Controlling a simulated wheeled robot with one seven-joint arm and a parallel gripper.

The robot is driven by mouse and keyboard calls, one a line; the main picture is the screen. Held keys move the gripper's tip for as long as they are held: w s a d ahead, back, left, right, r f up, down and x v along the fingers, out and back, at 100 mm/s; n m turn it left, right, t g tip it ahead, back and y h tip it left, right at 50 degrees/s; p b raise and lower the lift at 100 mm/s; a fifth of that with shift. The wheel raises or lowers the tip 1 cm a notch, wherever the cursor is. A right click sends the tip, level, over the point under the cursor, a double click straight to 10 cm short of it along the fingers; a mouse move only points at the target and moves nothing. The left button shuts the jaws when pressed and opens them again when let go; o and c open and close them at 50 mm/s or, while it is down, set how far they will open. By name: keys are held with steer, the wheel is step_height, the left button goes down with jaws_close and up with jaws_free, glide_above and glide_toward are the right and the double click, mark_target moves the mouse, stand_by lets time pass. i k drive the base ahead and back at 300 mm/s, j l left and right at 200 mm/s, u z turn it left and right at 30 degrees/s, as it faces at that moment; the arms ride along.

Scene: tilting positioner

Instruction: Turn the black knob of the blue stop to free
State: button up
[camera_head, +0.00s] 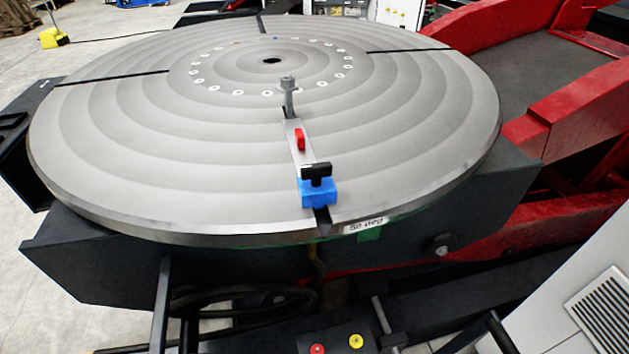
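The blue stop (319,193) sits near the front edge of the large round grey table (150,130), over a radial slot. Its black knob (316,171) stands on top of the blue block, with a T-shaped bar lying roughly left to right in the picture. A light metal strip (296,153) runs from the blue stop toward the table's middle. A small red piece (300,139) sits on the strip. A grey bolt-like post (288,90) stands at the strip's far end. My gripper is not in view.
A red frame (575,115) with a dark platform stands to the right. A dark control box with a red button (317,348) and a yellow button (355,341) is at the bottom. The table top around the stop is clear.

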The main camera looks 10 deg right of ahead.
mark_target(314, 172)
steer(key=j+u, duration=0.2)
steer(key=u, duration=0.15)
steer(key=i+j+u, duration=0.1)
steer(key=u, duration=0.25)
steer(key=i+j+u, duration=0.1)
steer(key=u, duration=0.25)
steer(key=j, duration=0.15)
